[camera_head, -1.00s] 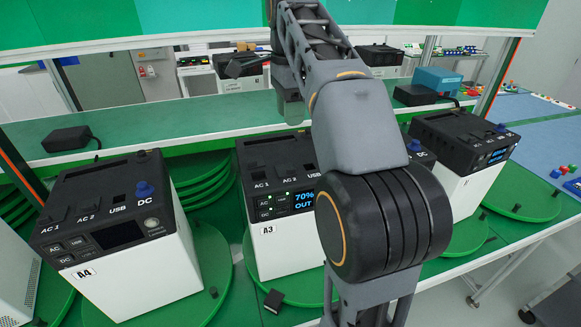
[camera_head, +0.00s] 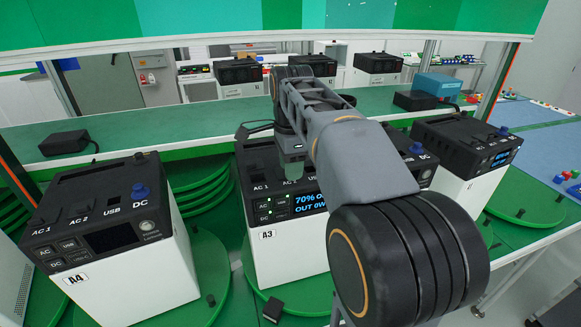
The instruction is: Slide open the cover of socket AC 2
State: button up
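The power station marked A3 (camera_head: 285,250) stands in the middle, with a white body, a dark top and a lit display reading 70%. Its AC 1 label is readable at the top's front edge; the AC 2 area is hidden behind my gripper. My gripper (camera_head: 292,172) points down over the dark top of A3, close to the AC 2 position. Its greenish fingertips are small and close together, and I cannot tell whether they touch the top or hold anything. The AC 2 cover itself cannot be made out.
Power station A4 (camera_head: 140,272) with a blue DC knob stands at left on a green turntable (camera_head: 205,305). A green shelf (camera_head: 180,130) with black adapters runs behind.

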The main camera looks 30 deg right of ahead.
jog(key=shift+f, duration=0.15)
grip_shut()
dwell(0.5)
